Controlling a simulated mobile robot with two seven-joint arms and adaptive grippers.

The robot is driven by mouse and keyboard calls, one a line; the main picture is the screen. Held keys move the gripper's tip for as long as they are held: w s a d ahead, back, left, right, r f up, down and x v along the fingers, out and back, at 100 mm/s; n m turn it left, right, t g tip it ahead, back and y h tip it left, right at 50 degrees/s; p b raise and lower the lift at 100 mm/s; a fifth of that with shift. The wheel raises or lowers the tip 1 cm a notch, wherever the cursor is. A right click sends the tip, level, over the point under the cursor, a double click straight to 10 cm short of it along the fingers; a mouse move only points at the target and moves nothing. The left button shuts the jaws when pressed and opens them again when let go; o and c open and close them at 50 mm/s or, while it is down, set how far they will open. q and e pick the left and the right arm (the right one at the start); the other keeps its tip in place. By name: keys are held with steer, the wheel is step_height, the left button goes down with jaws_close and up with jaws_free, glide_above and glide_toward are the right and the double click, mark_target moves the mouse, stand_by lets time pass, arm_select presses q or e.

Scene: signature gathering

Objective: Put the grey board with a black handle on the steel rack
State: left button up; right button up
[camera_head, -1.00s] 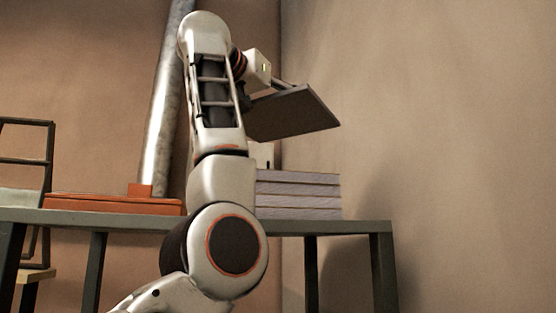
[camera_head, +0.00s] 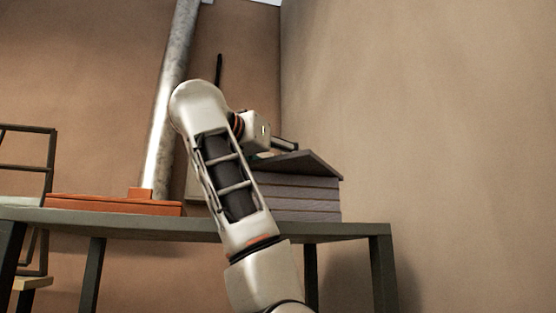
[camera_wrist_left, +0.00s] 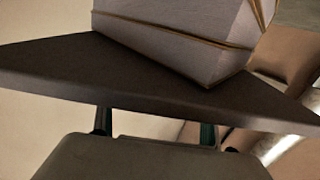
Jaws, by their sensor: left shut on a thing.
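My left gripper (camera_head: 284,144) is shut at the edge of a flat dark grey board (camera_head: 302,163). The board is slightly tilted, right over the top of a pale layered stack (camera_head: 300,200); I cannot tell whether they touch. In the left wrist view, the gripper's fingers (camera_wrist_left: 155,128) meet the near edge of the board (camera_wrist_left: 110,75). A pale block with thin bands (camera_wrist_left: 180,35) lies against its far side. No black handle shows clearly on the board. I cannot pick out a separate steel rack with certainty. My right gripper is not in view.
The stack stands on a grey-green table (camera_head: 340,231). An orange tray-like object (camera_head: 110,206) lies at left, by a tall metal pipe (camera_head: 165,110). A thin black rod (camera_head: 218,68) rises behind my arm. A wall is close at right. A dark frame (camera_head: 28,160) stands far left.

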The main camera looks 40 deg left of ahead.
arm_select(q)
steer(key=shift+s, duration=0.15)
steer(key=o, duration=1.4)
steer(key=shift+f, duration=0.1)
steer(key=shift+c, duration=0.2)
